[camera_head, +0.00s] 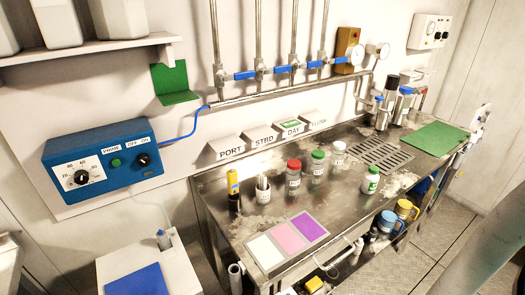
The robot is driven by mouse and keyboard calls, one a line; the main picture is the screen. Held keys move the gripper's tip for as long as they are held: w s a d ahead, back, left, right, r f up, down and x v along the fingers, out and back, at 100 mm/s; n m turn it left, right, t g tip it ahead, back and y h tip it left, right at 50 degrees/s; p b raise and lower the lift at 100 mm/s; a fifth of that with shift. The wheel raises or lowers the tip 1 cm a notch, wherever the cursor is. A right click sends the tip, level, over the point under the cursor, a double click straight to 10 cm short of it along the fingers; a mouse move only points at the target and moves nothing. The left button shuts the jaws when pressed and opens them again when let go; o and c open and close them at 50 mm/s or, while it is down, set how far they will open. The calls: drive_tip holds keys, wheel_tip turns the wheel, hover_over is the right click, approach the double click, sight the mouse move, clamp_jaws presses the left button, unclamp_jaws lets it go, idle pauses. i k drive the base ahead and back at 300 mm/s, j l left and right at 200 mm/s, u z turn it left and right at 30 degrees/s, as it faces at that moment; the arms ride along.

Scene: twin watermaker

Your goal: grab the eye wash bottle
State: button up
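A small white bottle with a green cap and green label (370,181) stands upright near the front edge of the steel bench. It looks most like the eye wash bottle, but its label is too small to read. Similar jars stand to its left: one with a red cap (293,177), one with a green cap (317,167) and one with a white cap (338,157). My gripper does not show in this view.
The steel bench (225,190) also bears a yellow-and-black tool (233,190), a white cup (263,190), a colour card (288,241), a drain grille (382,155) and a green mat (435,138). Blue-handled valve pipes (245,76) run behind.

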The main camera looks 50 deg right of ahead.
sight(370, 180)
drive_tip(key=z, duration=1.65)
drive_tip(key=k+j+z, duration=0.15)
drive_tip(key=k, duration=0.35)
